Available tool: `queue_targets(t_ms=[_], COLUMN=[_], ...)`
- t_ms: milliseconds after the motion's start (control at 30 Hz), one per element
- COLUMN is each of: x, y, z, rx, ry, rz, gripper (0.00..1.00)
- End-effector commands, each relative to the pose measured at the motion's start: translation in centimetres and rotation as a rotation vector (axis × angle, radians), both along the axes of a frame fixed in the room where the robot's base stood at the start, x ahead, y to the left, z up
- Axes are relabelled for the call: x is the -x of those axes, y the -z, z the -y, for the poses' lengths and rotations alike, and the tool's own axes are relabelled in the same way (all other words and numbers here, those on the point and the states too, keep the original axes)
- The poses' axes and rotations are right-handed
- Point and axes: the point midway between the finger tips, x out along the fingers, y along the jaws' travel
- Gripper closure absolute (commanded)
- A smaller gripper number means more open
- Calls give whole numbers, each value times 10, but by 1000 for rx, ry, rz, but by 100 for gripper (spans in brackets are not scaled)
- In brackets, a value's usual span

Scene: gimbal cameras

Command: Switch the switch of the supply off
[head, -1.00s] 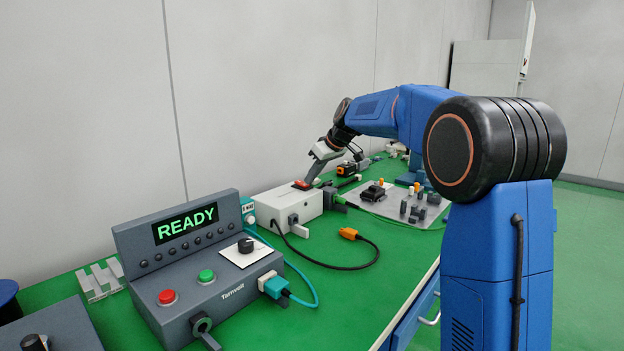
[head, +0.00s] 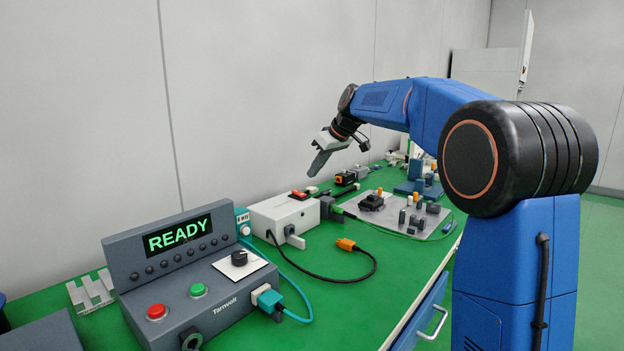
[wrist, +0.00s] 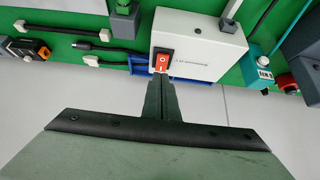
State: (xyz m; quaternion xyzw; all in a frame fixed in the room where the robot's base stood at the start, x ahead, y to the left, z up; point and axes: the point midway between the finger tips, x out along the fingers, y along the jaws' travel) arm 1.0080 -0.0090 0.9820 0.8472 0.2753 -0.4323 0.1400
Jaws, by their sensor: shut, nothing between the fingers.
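The supply is a white box (head: 272,222) against the wall side of the green bench. Its red rocker switch (head: 299,194) sits on top near the far end. In the wrist view the red switch (wrist: 163,63) shows at the box's edge, just beyond my fingertips. Which way the rocker is tipped is too small to tell. My gripper (head: 318,172) is shut and empty, tilted downward above the switch and apart from it in the head view. The closed fingers also show in the wrist view (wrist: 160,82).
A grey console (head: 200,285) with a READY display stands in front of the supply. A pale board (head: 400,226) with several small parts lies to the right. Free air surrounds my gripper.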

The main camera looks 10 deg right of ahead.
Motion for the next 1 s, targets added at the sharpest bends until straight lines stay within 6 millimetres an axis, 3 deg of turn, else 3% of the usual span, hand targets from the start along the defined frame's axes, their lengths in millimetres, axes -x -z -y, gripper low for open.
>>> queue_targets(t_ms=[400,1000], x=[45,51], y=[-41,-46], z=[33,37], rx=[0,0], ry=[1,-1], rz=[1,1], gripper=[100,100])
